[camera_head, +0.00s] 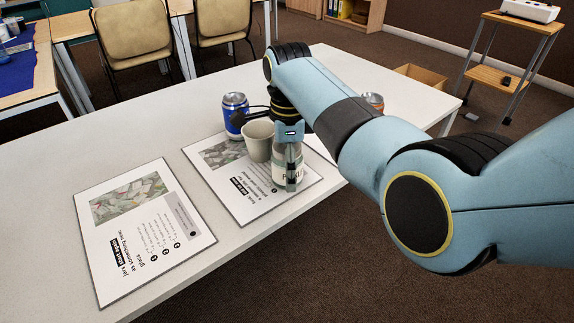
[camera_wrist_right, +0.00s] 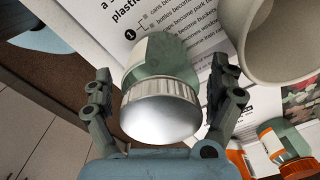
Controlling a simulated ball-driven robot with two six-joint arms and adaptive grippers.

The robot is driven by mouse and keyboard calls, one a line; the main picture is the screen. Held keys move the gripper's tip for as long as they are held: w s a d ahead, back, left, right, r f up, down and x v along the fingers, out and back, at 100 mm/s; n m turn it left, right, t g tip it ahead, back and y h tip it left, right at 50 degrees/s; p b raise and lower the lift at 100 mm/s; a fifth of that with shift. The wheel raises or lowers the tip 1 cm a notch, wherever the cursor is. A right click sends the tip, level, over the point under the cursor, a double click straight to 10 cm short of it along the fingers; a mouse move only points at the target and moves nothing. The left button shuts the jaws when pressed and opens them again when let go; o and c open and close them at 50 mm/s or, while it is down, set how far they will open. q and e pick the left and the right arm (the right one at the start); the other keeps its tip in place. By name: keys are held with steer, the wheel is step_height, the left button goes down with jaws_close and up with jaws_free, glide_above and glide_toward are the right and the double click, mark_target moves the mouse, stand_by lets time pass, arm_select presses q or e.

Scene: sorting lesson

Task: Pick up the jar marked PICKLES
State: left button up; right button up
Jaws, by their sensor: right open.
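A glass jar (camera_head: 300,171) with a cream label stands at the edge of the right-hand printed sheet in the head view. Its label shows only a "P" and part of the word, because my finger covers it. The wrist view shows the jar (camera_wrist_right: 160,100) with its silver screw lid facing the camera. My right gripper (camera_head: 290,160) is over the jar from above. In the wrist view my right gripper (camera_wrist_right: 160,72) is open, with one finger on each side of the jar and gaps between. My left gripper is in neither view.
A beige cup (camera_head: 258,141) stands close to the jar, beside my gripper, and a blue can (camera_head: 235,113) is behind it. An orange can (camera_head: 374,101) is partly hidden by my arm. A second printed sheet (camera_head: 188,262) lies at left. The table's near edge is close to the jar.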

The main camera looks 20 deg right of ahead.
steer(key=shift+f, duration=0.5)
steer(key=shift+c, duration=0.2)
steer(key=shift+s, duration=0.1)
steer(key=c, duration=1.3)
